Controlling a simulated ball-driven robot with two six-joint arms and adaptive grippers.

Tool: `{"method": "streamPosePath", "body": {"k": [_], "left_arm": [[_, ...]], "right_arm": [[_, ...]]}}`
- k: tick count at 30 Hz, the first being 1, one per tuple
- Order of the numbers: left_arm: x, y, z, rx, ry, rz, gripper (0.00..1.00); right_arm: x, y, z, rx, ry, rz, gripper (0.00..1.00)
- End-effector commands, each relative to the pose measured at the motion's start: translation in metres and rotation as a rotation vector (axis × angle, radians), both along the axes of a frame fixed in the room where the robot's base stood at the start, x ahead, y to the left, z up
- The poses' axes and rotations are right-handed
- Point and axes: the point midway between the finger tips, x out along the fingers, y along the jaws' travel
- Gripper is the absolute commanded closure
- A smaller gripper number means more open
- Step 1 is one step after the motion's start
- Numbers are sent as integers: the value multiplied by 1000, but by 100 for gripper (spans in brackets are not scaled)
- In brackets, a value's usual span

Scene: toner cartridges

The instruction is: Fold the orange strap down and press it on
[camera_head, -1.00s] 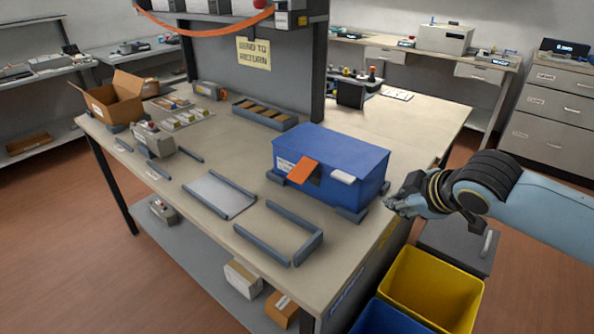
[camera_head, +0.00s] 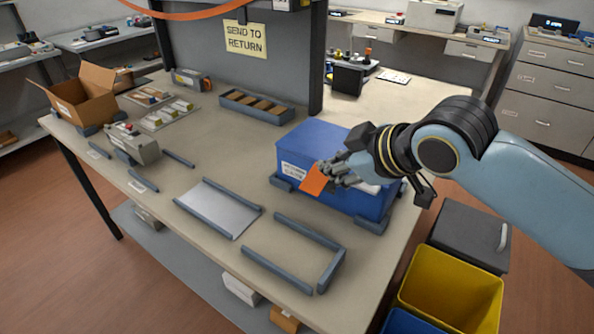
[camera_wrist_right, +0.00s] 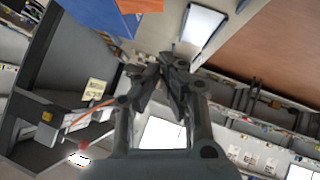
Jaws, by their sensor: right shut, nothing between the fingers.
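The blue box (camera_head: 300,148) sits on the bench with its lid down. The orange strap (camera_head: 312,183) sticks out at an angle from its front side, next to a white label. My right gripper (camera_head: 328,174) is at the strap's right edge in the head view, with shut, empty fingers. In the right wrist view the shut fingers (camera_wrist_right: 162,70) point toward the orange strap (camera_wrist_right: 140,5) and the blue box (camera_wrist_right: 95,14), both cut off at the top. I cannot tell whether the fingers touch the strap. My wrist and arm hide the box's right part. My left gripper is not in view.
Dark corner blocks (camera_head: 371,222) sit at the box's base. A U-shaped rail frame (camera_head: 325,270) and a grey plate (camera_head: 218,208) between rails lie in front. A yellow bin (camera_head: 450,290) stands beside the bench. The bench middle is clear.

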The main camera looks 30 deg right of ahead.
Motion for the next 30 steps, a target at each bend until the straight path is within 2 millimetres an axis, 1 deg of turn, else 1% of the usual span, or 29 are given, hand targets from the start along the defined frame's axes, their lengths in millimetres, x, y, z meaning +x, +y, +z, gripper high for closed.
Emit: {"method": "streamPosePath", "body": {"k": [5, 7, 10, 14, 19, 21, 24, 27, 30], "left_arm": [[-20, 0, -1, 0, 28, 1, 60], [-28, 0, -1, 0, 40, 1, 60], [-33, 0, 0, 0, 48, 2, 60], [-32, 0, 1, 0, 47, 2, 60], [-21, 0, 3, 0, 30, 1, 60], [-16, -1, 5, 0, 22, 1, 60], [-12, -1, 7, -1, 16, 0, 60], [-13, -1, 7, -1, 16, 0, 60], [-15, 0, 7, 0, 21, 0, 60]], "right_arm": [[7, 1, -6, 5, 1, -3, 100], [14, 1, -12, 5, -1, -4, 100], [29, 2, -25, 7, 1, -5, 100], [51, 3, -44, 6, 1, -4, 100], [77, 4, -67, 4, 1, -3, 100], [77, -1, -79, 2, 4, -1, 100], [79, -5, -91, 0, 3, -1, 100], [80, -8, -99, 1, 2, -1, 100], [80, -10, -103, 1, 0, -1, 100]]}}
